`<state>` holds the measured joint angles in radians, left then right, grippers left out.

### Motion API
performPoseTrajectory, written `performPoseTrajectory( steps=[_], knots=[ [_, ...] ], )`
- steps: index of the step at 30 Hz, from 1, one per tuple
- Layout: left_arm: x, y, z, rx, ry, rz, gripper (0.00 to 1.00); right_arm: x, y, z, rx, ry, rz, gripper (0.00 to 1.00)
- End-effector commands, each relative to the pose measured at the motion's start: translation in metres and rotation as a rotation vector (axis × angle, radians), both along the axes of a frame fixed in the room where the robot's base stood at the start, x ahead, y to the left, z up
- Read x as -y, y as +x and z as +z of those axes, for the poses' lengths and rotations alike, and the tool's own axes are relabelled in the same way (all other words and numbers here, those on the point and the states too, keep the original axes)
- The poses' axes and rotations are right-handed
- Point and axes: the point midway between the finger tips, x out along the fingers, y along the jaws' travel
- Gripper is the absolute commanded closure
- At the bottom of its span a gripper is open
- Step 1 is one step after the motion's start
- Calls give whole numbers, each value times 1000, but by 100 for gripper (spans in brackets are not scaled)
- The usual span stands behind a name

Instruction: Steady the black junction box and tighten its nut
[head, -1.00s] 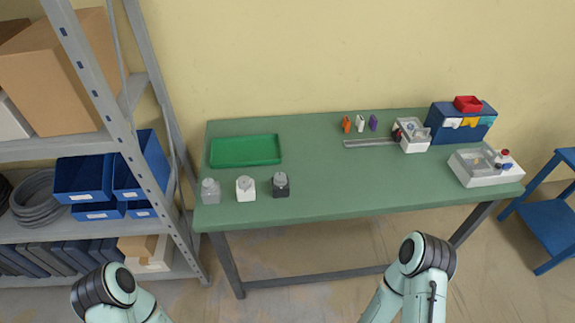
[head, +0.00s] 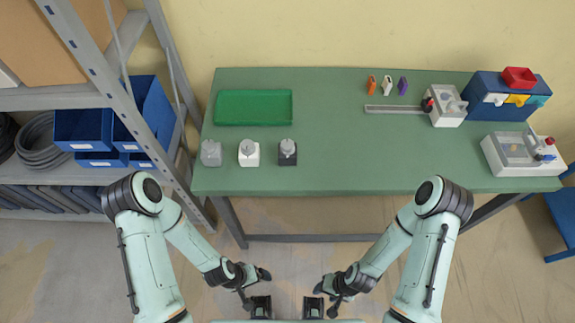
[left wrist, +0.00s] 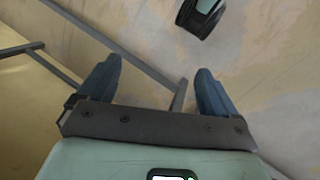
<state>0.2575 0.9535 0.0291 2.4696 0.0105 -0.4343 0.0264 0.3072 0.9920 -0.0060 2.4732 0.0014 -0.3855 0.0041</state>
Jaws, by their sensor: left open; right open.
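The black junction box (head: 288,153) stands on the green table near its front edge, the rightmost of three small boxes in a row. A light grey piece sits on its top; whether that is the nut is too small to tell. My left gripper (head: 261,306) is low at the bottom of the head view, in front of the table and well away from the box.
A white box (head: 249,154) and a grey box (head: 211,153) stand left of the black one. A green tray (head: 253,122) lies behind them. Fixtures (head: 515,172) and a blue bin block (head: 503,112) stand at the right. The table's middle (head: 370,160) is clear. A shelf rack (head: 90,97) borders the left.

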Motion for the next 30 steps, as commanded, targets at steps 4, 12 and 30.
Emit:
performPoseTrajectory(
  steps=[4, 12, 30],
  knots=[
    [36, 61, 35, 203, -29, -10, 7, 0, 0, 0, 0, 0, 0, 48],
    [124, 146, 141, 581, -165, -8, 7, 0, 0, 0, 1, 0, 0, 48],
    [133, 217, 287, 1278, 322, -45, 7, 0, 0, 0, 0, 0, 0, 48]
  ],
)
